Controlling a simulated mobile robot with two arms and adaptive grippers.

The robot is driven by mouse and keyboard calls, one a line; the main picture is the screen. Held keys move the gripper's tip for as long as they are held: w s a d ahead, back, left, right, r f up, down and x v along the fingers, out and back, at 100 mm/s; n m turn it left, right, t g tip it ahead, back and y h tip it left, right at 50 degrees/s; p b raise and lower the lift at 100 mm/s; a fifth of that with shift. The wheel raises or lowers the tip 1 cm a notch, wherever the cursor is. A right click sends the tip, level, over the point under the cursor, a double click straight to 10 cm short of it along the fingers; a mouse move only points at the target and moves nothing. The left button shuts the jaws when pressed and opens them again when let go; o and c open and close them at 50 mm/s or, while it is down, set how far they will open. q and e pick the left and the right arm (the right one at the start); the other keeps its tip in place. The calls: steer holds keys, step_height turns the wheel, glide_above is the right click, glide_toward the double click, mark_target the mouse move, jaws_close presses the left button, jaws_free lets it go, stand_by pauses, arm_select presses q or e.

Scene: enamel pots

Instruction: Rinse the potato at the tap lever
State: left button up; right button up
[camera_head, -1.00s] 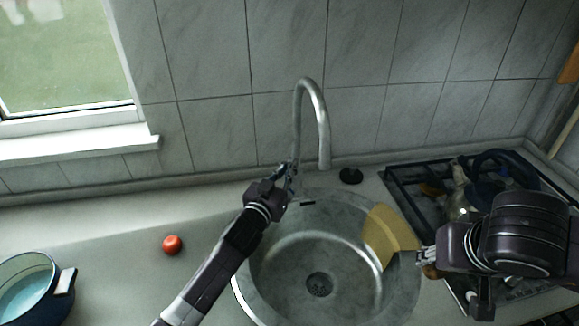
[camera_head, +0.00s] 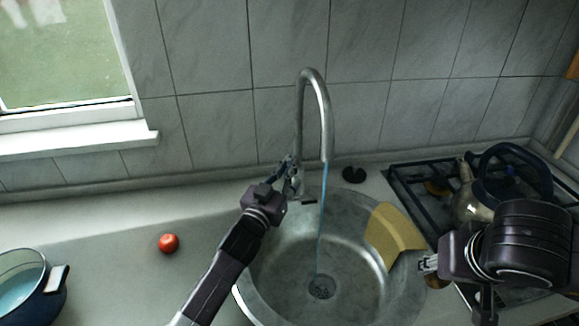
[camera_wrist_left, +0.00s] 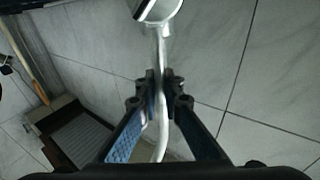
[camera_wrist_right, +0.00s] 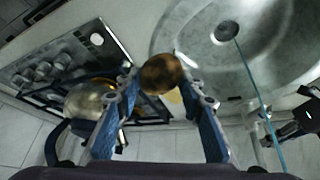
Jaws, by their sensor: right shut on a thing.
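The curved metal tap (camera_head: 326,120) stands behind the round sink (camera_head: 262,297). A thin stream of water (camera_head: 320,230) runs from its spout to the drain. My left gripper (camera_head: 292,172) is at the tap's base, its fingers close together on the slim metal tap lever (camera_wrist_left: 162,80). My right gripper (camera_head: 428,263) is at the sink's right rim. It is shut on the brown potato (camera_wrist_right: 161,74), which lies between its fingertips in the right wrist view. In the head view the gripper partly hides the potato. The potato is to the right of the water, apart from it.
A yellow cloth-like piece (camera_head: 393,235) lies over the sink's right edge. A kettle (camera_head: 470,200) stands on the hob (camera_head: 408,180) at the right. A red tomato (camera_head: 168,243) and a blue pot (camera_head: 45,300) are on the left counter. A black plug (camera_head: 354,174) lies behind the sink.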

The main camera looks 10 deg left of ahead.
arm_select(q)
steer(key=o, duration=0.4)
steer(key=v, duration=1.2)
stand_by(0.3)
